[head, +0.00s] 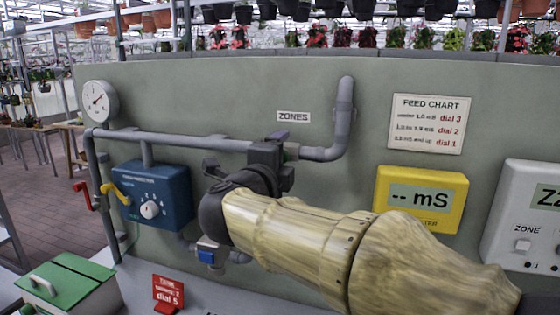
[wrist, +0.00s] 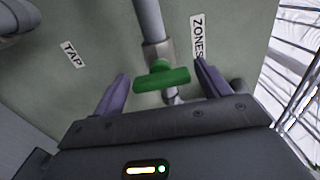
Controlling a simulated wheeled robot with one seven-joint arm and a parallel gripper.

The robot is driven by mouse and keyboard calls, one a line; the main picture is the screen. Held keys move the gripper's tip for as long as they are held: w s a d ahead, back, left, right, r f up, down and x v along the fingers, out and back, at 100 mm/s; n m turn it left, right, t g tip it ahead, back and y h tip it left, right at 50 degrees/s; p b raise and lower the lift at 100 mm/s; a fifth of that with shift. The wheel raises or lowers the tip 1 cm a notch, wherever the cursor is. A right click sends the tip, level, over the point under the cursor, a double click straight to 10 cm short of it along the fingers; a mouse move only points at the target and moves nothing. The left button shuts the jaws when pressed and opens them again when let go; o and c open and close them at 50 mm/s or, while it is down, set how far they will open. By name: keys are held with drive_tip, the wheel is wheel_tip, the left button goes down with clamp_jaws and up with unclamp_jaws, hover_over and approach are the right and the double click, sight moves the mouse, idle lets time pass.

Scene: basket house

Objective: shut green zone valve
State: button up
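The green valve handle (wrist: 162,77) shows in the wrist view on a grey pipe fitting, between the two purple fingers of my gripper (wrist: 161,72). The handle lies roughly across the pipe in that view. The fingers are spread wide, with gaps between them and the handle; I cannot tell whether its depth matches the fingertips. In the head view my gripper (head: 278,165) is up against the pipework below the ZONES label (head: 293,117). My wrist and arm hide most of the valve there, and only a trace of green shows.
A grey pipe (head: 190,141) runs along the panel. A blue injector box (head: 152,196) with a dial, red (head: 82,194) and yellow (head: 115,192) levers, and a blue-handled valve (head: 207,256) lie left of my arm. A yellow meter (head: 421,198) is on the right.

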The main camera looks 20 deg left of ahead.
drive_tip(key=shift+s, duration=0.1)
drive_tip(key=s+d+b, duration=0.2)
drive_tip(key=s, duration=1.5)
drive_tip(key=shift+r, duration=0.15)
